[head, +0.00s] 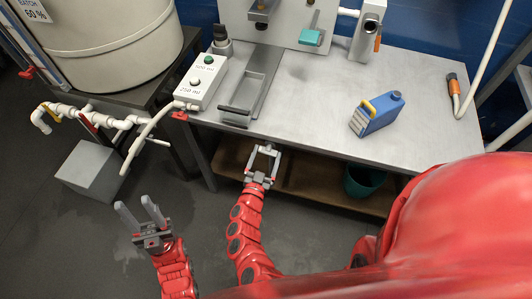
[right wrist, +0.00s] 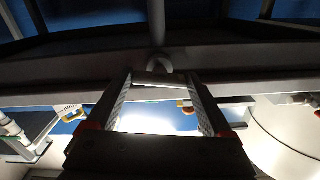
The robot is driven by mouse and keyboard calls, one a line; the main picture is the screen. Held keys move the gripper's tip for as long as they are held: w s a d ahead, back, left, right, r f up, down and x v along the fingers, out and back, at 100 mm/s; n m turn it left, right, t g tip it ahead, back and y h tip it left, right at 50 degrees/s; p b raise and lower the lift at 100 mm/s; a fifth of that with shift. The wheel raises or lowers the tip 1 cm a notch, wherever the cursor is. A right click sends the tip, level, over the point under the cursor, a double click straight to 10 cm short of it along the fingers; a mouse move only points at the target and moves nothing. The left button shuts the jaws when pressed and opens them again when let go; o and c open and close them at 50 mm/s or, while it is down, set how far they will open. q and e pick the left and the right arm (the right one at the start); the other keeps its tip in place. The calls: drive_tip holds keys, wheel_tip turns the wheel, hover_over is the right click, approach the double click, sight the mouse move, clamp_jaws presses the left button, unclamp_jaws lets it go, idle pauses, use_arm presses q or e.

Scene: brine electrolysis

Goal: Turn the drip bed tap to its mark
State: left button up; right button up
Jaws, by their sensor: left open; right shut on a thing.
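I cannot tell which tap is the drip bed tap. White pipework (head: 108,122) at the left carries a yellow handle (head: 48,108) and a red handle (head: 88,124). My left gripper (head: 140,207) is open and empty over the floor, below and right of the pipework.
The steel bench (head: 310,100) holds a button box (head: 201,82), a blue jug (head: 378,115) with a yellow handle and a dark bar handle (head: 234,110) at its front. A white hose (head: 142,138) hangs off its left end. A green bucket (head: 364,181) stands underneath.

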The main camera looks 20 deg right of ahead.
drive_tip(key=shift+n+p, duration=0.4)
drive_tip(key=shift+n, duration=0.8)
drive_tip(key=shift+f, duration=0.1)
drive_tip(key=o, duration=1.1)
drive_tip(key=shift+o, duration=0.2)
drive_tip(key=b+v, duration=0.1)
drive_tip(key=v, duration=1.6)
drive_tip(key=shift+s, duration=0.2)
drive_tip(key=shift+a, duration=0.1)
